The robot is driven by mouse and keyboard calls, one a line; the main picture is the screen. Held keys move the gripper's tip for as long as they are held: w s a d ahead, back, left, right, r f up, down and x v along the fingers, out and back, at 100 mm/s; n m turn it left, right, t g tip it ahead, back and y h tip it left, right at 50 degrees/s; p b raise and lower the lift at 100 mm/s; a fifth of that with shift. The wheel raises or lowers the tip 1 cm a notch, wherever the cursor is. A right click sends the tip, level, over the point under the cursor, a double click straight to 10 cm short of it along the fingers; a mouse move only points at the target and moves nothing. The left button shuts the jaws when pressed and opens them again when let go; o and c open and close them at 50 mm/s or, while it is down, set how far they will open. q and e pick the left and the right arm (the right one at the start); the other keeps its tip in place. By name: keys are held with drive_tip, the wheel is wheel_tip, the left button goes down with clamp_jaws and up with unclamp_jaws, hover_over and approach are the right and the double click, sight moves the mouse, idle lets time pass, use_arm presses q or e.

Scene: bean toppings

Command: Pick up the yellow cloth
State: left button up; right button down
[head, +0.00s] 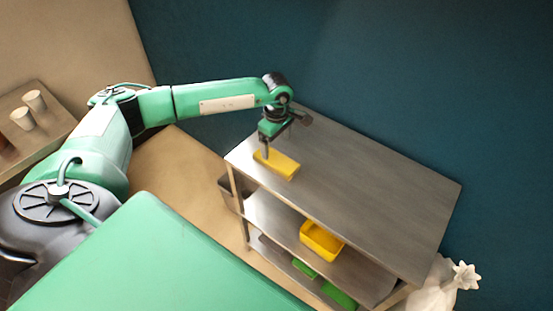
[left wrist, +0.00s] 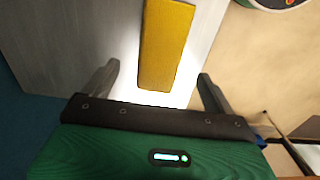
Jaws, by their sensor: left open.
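The yellow cloth (head: 277,164) is a folded, block-like piece lying flat on the top shelf of the metal rack (head: 370,185), near its left edge. My left gripper (head: 282,148) is directly above and behind the cloth, pointing down. In the left wrist view the cloth (left wrist: 166,45) lies ahead of and between the two spread fingers of the left gripper (left wrist: 158,85), with a gap on each side. The left gripper is open and empty. I cannot tell from the views whether a fingertip touches the cloth. My right gripper is not in view.
A yellow bin (head: 321,240) sits on the middle shelf, and green items (head: 338,295) lie on the bottom one. A white bag (head: 437,290) stands at the lower right. Cups (head: 35,101) stand on a table at the left. The rest of the rack top is clear.

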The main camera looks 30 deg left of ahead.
sight(276, 158)
use_arm(q)
drive_tip(key=shift+f, duration=0.9)
drive_tip(key=shift+f+p, duration=0.55)
wheel_tip(276, 158, down, 4)
drive_tip(key=shift+r+p, duration=0.2)
drive_tip(key=shift+p, duration=0.6)
drive_tip(key=shift+f, duration=0.45)
drive_tip(key=shift+c, duration=0.2)
drive_tip(key=c, duration=1)
